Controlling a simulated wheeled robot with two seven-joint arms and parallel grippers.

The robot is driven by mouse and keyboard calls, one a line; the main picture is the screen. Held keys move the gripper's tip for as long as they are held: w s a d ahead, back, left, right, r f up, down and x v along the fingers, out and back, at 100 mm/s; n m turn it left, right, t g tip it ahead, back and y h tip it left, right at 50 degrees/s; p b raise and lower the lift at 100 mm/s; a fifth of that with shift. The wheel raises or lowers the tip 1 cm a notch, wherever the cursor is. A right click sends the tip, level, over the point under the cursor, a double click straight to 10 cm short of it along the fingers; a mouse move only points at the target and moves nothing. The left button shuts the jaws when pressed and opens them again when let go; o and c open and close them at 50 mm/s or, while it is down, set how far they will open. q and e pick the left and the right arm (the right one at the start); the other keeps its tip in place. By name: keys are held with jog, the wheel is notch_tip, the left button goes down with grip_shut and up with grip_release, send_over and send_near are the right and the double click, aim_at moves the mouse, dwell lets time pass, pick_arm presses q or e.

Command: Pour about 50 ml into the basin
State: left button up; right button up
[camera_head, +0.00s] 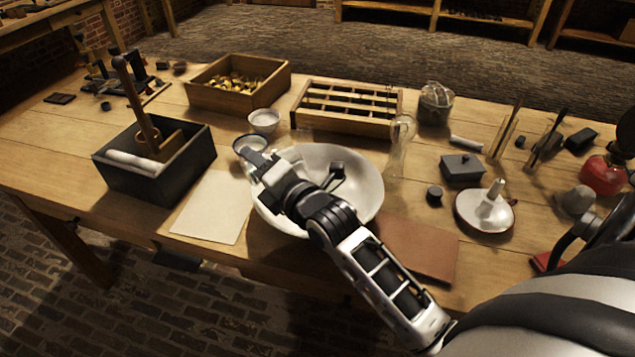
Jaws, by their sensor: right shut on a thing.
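The basin (358,180) is a wide white bowl near the front middle of the table, partly hidden behind my right arm. My right gripper (262,165) is over the basin's left rim. It is shut on a small vessel with a pale round rim (249,142), at the left of the basin. My gripper covers part of this vessel, and I cannot tell its tilt or how much liquid is in it. No stream of liquid shows. The basin's visible inside looks pale, and I cannot tell if it holds liquid. My left gripper is not in view.
A small white bowl (264,119) stands behind the vessel. A clear glass flask (399,143) stands close to the basin's right. A dark box (190,172) is at left, with a pale sheet (212,208) beside it. A divided wooden tray (345,122) is behind the basin.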

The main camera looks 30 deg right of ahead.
pick_arm(q)
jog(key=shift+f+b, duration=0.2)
jog(key=shift+b, duration=0.1)
pick_arm(e)
jog(key=shift+r, duration=0.2)
pick_arm(q)
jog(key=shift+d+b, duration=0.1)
jog(key=shift+b, duration=0.2)
pick_arm(e)
jog(key=shift+s+d+f+m+t, duration=0.15)
jog(key=shift+d+m+t, duration=0.35)
jog(key=shift+m, duration=0.3)
dwell(0.6)
